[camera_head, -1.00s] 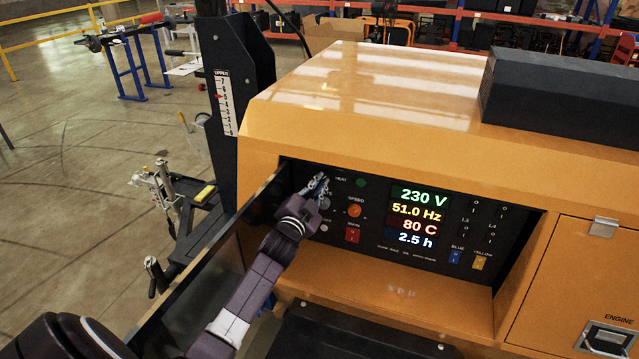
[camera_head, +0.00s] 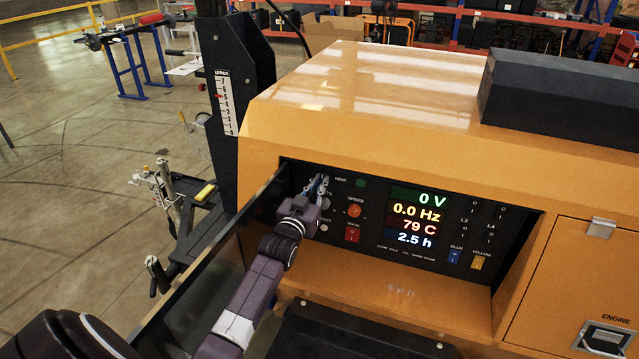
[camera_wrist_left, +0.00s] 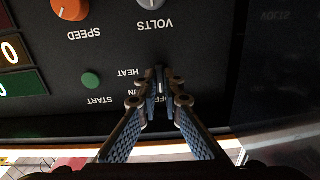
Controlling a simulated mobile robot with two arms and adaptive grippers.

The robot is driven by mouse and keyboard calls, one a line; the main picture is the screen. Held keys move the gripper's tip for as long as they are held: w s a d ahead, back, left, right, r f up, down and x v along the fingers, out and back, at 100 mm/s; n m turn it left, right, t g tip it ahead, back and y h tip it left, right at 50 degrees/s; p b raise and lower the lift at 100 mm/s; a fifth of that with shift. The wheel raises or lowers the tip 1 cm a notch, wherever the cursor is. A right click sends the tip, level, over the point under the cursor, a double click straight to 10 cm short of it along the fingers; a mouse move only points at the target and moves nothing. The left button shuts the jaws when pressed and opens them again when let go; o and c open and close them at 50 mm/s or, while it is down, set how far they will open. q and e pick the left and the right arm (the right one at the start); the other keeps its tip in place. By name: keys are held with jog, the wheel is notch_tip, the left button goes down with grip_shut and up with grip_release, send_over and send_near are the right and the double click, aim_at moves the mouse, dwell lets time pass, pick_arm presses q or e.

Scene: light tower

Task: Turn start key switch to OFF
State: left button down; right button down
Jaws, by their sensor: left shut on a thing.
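The start key switch (camera_wrist_left: 160,88) sits on the black control panel (camera_head: 375,228), mostly hidden between my left fingertips. My left gripper (camera_head: 321,184) reaches into the panel recess from the left. In the left wrist view, its fingers (camera_wrist_left: 162,84) are shut on the key, with the labels OFF, ON, HEAT and START around it, seen upside down. The panel display (camera_head: 418,215) reads 0 V, 0.0 Hz, 79 C and 2.5 h. My right gripper is not in view.
An orange SPEED knob (camera_head: 354,211), a grey VOLTS knob (camera_wrist_left: 158,10), a green button (camera_head: 361,182) and a red switch (camera_head: 351,235) are close by. An open dark panel door (camera_head: 225,262) stands left of the recess, beside my left arm.

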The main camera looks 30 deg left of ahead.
pick_arm(q)
jog(key=shift+r+n, duration=0.2)
jog(key=shift+n, duration=0.2)
jog(key=c, duration=2.1)
grip_release()
jog(key=shift+w+f, duration=0.1)
jog(key=shift+f, duration=0.05)
jog(key=v, duration=1.2)
jog(key=shift+a, duration=0.1)
jog(key=shift+f, duration=0.1)
